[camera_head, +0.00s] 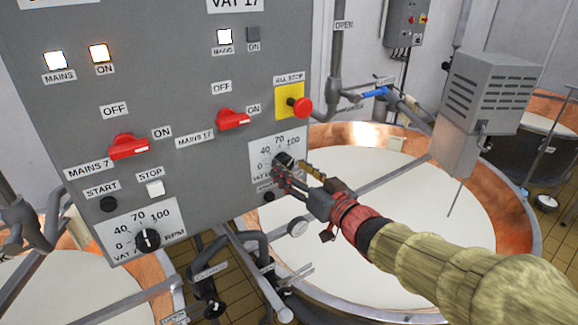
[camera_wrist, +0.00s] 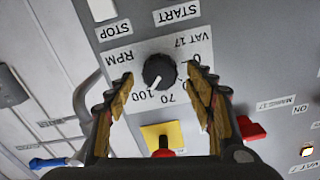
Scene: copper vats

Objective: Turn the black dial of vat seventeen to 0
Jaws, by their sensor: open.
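The black dial of vat 17 (camera_wrist: 158,70) sits on a white scale plate on the grey panel, marked 0, 70 and 100. In the wrist view, turned upside down, its white pointer mark points toward the gap between 70 and 100, nearer 100. The 40 mark is hidden by a finger there. My gripper (camera_wrist: 160,76) is open, with one finger on each side of the dial; whether they touch it I cannot tell. In the head view the dial (camera_head: 284,158) is partly covered by my gripper (camera_head: 293,173).
A red ALL STOP button (camera_head: 301,107) on a yellow plate is just above the dial. A red MAINS 17 switch (camera_head: 233,119) is up and left. Vat 7's dial (camera_head: 147,240) is lower left. An open vat (camera_head: 400,200) stands behind my arm.

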